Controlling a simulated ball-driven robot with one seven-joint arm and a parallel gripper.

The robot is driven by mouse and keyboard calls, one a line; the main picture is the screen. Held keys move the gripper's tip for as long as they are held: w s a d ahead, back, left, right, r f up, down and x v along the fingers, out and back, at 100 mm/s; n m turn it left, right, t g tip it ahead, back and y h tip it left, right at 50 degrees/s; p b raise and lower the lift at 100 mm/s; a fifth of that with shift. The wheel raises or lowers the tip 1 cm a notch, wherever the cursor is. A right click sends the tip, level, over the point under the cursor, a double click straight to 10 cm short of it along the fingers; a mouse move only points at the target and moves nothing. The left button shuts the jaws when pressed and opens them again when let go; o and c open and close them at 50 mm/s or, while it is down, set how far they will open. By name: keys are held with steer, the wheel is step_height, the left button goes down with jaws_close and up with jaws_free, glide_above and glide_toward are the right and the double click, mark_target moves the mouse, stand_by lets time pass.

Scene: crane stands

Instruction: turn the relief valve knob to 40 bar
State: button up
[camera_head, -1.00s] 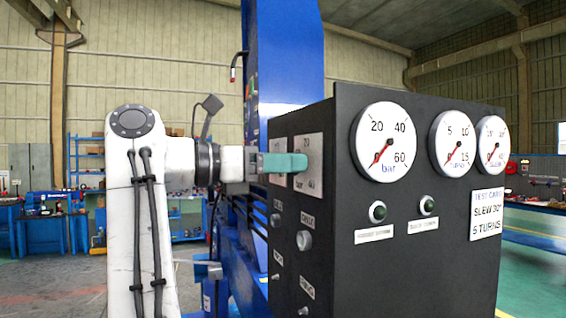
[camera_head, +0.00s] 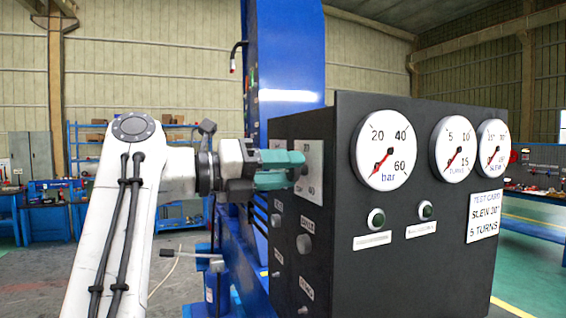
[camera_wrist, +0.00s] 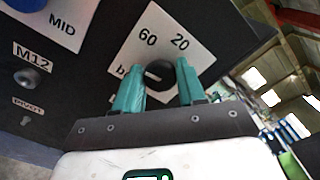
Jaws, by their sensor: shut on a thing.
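The relief valve knob (camera_wrist: 164,80) is a round black knob with a short white mark, on a pale scale plate (camera_wrist: 192,42) reading 60 and 20. No 40 is readable there. The white mark points left in the wrist view. My gripper (camera_wrist: 160,72) has a teal finger on each side of the knob and is shut on it. In the head view my gripper (camera_head: 298,169) reaches the scale plate (camera_head: 314,160) on the panel's left face, with the knob mostly hidden. The bar gauge (camera_head: 385,150) has its red needle pointing lower left, below 20.
The dark control box (camera_head: 345,270) carries two more gauges (camera_head: 453,148) (camera_head: 493,146), green buttons (camera_head: 376,219) and a white test card (camera_head: 485,215). A blue column (camera_head: 290,60) stands behind.

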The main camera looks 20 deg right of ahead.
steer(key=shift+w+n+p, duration=0.1)
steer(key=shift+n+p, duration=0.6)
steer(key=shift+n, duration=1.4)
steer(key=o, duration=1)
steer(key=a+b, duration=0.2)
steer(key=a, duration=0.9)
steer(key=shift+o, duration=0.2)
